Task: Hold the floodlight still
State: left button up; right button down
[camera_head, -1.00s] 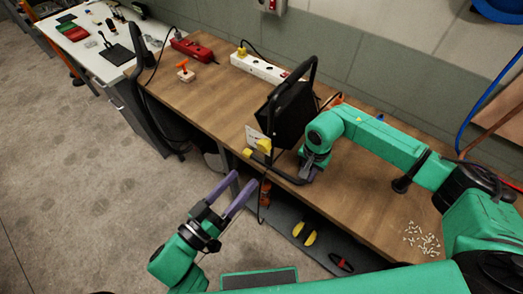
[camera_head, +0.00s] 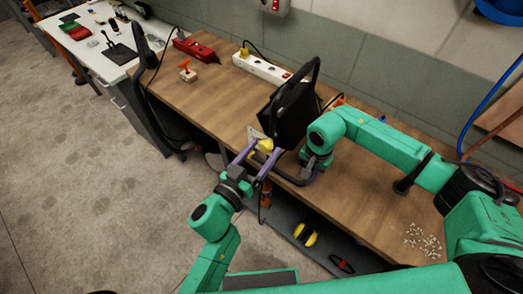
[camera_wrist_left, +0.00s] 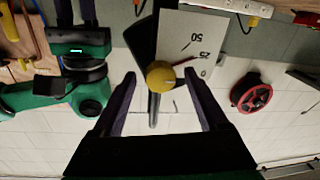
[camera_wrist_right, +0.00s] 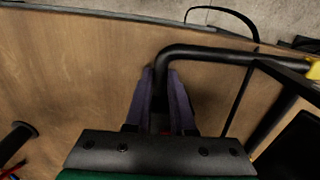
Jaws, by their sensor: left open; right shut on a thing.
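The black floodlight (camera_head: 287,113) stands on the wooden bench in a black tubular frame, near the front edge. My right gripper (camera_head: 312,178) is shut on a tube of this frame; the right wrist view shows the tube (camera_wrist_right: 200,50) between its fingers (camera_wrist_right: 161,95). My left gripper (camera_head: 262,150) is open, its purple fingers extended to either side of a yellow knob (camera_head: 265,146). In the left wrist view the knob (camera_wrist_left: 160,76) sits between and beyond the fingertips (camera_wrist_left: 160,80), beside a white scale plate (camera_wrist_left: 196,45). I cannot tell whether the fingers touch it.
A white power strip (camera_head: 262,68) and a red one (camera_head: 194,49) lie along the wall side of the bench (camera_head: 215,95). A small orange-topped block (camera_head: 187,72) lies left. Small white pieces (camera_head: 424,240) are scattered at right. A shelf below holds yellow items (camera_head: 305,234).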

pick_arm(q)
grip_shut()
jog(key=shift+m, duration=0.3)
jog(key=m, duration=0.4)
pick_arm(e)
jog(key=shift+w, duration=0.1)
pick_arm(q)
jog(key=m, duration=0.5)
jog(key=shift+f+h, duration=0.1)
jog(key=shift+h, duration=0.3)
jog(key=m, duration=0.4)
jog(key=shift+m, duration=0.4)
jog(key=shift+m+h, duration=0.3)
jog(key=shift+m, duration=1.8)
